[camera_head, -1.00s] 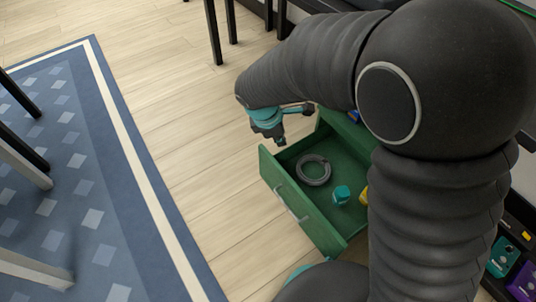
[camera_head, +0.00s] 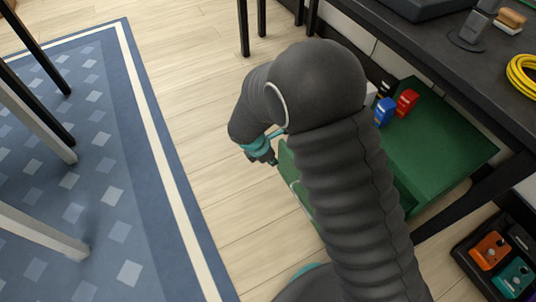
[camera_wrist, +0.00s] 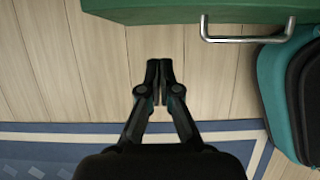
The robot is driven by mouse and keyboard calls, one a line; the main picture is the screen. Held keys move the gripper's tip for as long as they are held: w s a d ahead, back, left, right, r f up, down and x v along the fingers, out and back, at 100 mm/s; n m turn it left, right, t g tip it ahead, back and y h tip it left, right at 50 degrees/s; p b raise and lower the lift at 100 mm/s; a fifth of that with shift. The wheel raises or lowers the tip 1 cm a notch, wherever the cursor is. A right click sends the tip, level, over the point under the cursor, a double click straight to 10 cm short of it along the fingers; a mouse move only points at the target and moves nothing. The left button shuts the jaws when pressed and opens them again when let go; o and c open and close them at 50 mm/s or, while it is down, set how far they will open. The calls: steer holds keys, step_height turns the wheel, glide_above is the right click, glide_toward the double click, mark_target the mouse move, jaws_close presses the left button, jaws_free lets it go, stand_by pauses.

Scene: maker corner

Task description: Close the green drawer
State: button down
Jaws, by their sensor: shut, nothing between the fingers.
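The green drawer (camera_head: 287,163) stands out from its green cabinet (camera_head: 440,140) in the head view; my arm hides most of it and its contents. In the wrist view, the drawer's green front (camera_wrist: 170,15) runs along the top edge, with its silver bar handle (camera_wrist: 247,39) at the upper right. My gripper (camera_wrist: 159,66) is shut and empty over the floor, outside the drawer front and to the left of the handle. A gap shows between the fingertips and the front. In the head view, my gripper (camera_head: 271,161) is small, just left of the drawer front.
A dark workbench (camera_head: 440,60) holds yellow cable (camera_head: 523,77). A tray of pedals (camera_head: 491,250) lies at the lower right. The wood floor (camera_head: 205,120) left of the drawer is clear up to the blue rug (camera_head: 75,190).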

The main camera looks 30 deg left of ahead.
steer(key=shift+w+d+f, duration=0.3)
steer(key=shift+w+d, duration=0.05)
steer(key=shift+w, duration=0.35)
steer(key=shift+w+d+f, duration=0.3)
steer(key=shift+w+d, duration=0.1)
steer(key=shift+w, duration=0.3)
steer(key=shift+w+d+f, duration=0.3)
steer(key=shift+w+d, duration=0.05)
steer(key=shift+w, duration=0.35)
